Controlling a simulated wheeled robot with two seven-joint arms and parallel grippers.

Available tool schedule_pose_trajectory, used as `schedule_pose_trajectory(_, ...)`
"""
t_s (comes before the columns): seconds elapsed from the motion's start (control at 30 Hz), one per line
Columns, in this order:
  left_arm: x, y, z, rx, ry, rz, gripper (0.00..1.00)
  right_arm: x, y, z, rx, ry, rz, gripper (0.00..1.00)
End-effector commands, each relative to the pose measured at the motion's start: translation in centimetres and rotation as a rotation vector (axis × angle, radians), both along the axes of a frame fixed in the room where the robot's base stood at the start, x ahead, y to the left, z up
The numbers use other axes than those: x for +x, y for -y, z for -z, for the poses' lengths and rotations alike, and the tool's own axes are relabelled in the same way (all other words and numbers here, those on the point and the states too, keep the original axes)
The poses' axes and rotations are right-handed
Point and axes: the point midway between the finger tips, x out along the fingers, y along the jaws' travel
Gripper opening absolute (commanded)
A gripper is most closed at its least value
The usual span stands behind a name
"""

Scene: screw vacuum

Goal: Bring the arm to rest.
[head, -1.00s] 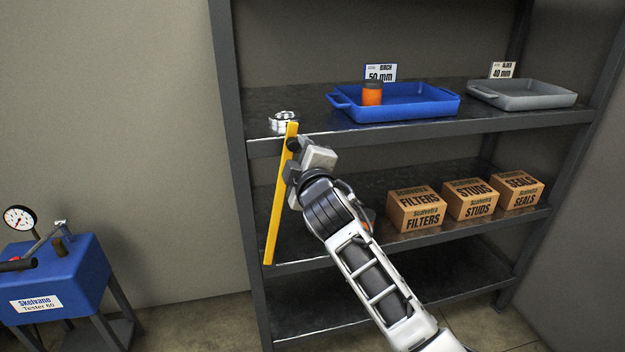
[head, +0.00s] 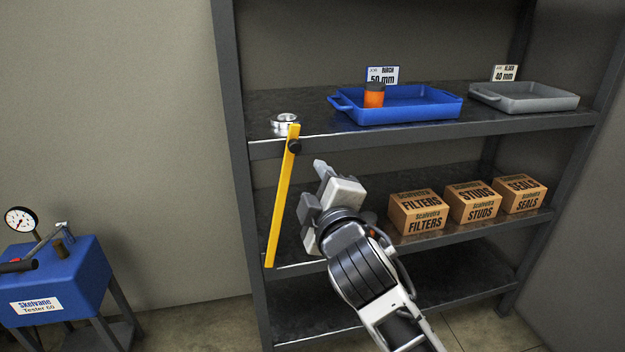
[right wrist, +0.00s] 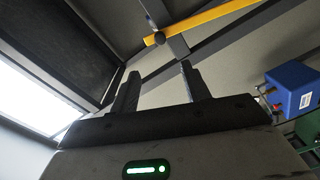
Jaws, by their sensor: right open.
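My right gripper (head: 314,182) is open and empty in the head view, in front of the shelf unit's middle level. It is right of a yellow bar (head: 281,200) and apart from it. The bar hangs steeply at the shelf's front left, with a black knob (head: 295,146) near its top end. In the right wrist view the two fingers (right wrist: 158,88) stand apart with nothing between them. The yellow bar (right wrist: 215,20) and its knob (right wrist: 155,39) show beyond them. My left gripper is not in view.
Three cardboard boxes (head: 470,201) stand on the middle shelf. A blue tester (head: 60,275) with a gauge stands at left.

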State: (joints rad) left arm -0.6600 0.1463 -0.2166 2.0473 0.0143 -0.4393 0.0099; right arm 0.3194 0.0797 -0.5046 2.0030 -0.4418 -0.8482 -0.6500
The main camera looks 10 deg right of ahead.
Motion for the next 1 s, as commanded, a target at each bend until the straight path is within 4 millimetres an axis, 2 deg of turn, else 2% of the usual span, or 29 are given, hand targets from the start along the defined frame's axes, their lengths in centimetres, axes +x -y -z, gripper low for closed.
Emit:
schedule_pose_trajectory(0.07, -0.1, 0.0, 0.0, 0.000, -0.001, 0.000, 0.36, -0.3, 0.2, 1.5, 0.027, -0.031, -0.004, 0.47)
schedule_pose_trajectory(0.13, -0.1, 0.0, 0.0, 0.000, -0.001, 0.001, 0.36, -1.1, 0.5, 4.2, 0.087, -0.086, -0.009, 0.47)
schedule_pose_trajectory(0.17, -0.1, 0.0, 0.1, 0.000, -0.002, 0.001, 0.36, -1.6, 0.7, 5.7, 0.124, -0.118, -0.013, 0.47)
schedule_pose_trajectory(0.27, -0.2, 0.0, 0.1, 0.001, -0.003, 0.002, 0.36, -4.4, 1.6, 12.0, 0.291, -0.256, -0.009, 0.47)
schedule_pose_trajectory(0.3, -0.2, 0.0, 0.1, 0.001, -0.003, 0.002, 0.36, -5.9, 2.1, 14.6, 0.370, -0.315, 0.001, 0.47)
schedule_pose_trajectory(0.4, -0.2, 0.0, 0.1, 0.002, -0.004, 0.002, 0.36, -10.5, 3.3, 20.6, 0.572, -0.458, 0.045, 0.47)
schedule_pose_trajectory(0.53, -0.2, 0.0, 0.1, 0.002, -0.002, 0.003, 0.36, -16.7, 5.0, 26.3, 0.804, -0.606, 0.134, 0.47)
schedule_pose_trajectory(0.6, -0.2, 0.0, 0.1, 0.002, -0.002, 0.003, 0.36, -19.6, 5.7, 28.4, 0.901, -0.662, 0.185, 0.47)
schedule_pose_trajectory(0.73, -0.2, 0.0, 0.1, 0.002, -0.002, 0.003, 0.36, -23.2, 6.7, 30.4, 1.020, -0.721, 0.254, 0.47)
schedule_pose_trajectory(0.83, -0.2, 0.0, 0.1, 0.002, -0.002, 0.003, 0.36, -24.3, 7.1, 31.0, 1.059, -0.738, 0.279, 0.47)
schedule_pose_trajectory(1.0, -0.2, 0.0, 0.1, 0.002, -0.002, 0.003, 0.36, -24.5, 7.1, 31.1, 1.067, -0.740, 0.282, 0.47)
